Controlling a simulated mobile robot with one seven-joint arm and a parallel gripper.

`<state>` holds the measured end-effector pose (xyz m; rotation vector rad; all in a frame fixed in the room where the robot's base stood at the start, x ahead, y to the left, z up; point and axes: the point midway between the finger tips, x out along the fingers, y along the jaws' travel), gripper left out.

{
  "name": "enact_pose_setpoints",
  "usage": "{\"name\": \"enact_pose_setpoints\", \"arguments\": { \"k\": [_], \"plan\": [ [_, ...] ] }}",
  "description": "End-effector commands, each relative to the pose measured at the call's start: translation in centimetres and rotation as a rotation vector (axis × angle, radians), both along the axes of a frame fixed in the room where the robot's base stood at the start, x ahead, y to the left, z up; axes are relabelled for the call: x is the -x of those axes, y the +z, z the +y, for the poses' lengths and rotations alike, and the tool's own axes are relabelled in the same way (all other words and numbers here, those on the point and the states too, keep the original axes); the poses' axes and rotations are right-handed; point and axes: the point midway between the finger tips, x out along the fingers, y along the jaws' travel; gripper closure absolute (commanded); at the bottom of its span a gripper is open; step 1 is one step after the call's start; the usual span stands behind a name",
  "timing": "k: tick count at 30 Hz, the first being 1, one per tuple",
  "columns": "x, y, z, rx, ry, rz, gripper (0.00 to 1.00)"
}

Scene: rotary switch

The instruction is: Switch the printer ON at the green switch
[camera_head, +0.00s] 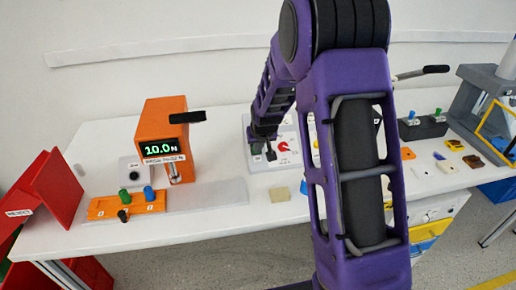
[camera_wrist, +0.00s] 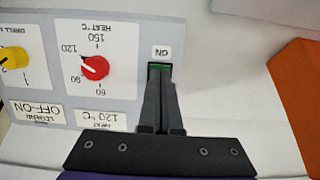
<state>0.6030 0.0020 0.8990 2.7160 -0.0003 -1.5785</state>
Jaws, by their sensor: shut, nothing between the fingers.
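A green switch (camera_wrist: 159,67) shows at the fingertips in the wrist view, partly hidden by them. It sits in a dark slot on a light grey control panel (camera_wrist: 125,25). A small white label (camera_wrist: 161,52), reading ON upside down, is beside the slot. My gripper (camera_wrist: 159,82) is shut and empty, with its tips at the switch; I cannot tell whether they touch it. In the head view my gripper (camera_head: 264,152) is over the left part of the panel (camera_head: 258,164). The green switch cannot be made out there. I cannot identify the printer.
A red heat knob (camera_wrist: 95,67) and a yellow knob (camera_wrist: 13,57) are on the same panel. An orange press (camera_head: 150,125) reading 10.0N and an orange tray (camera_head: 105,209) stand left on the white table (camera_head: 225,229). Black boxes (camera_head: 423,128) and small parts lie right.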

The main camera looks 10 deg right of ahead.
Motion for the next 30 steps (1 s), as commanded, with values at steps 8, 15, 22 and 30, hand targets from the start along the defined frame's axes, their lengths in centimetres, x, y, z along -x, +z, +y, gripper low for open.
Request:
{"name": "enact_pose_setpoints", "arguments": {
  "k": [8, 15, 22, 30],
  "plan": [
    [-0.3, -0.5, 0.0, 0.000, 0.000, 0.000, 1.00],
    [-0.3, -0.7, 0.0, 0.000, 0.000, 0.000, 1.00],
    [-0.4, -1.0, 0.0, 0.000, 0.000, 0.000, 1.00],
    [-0.4, -0.5, 0.0, 0.000, 0.000, 0.000, 1.00]
  ]
}}
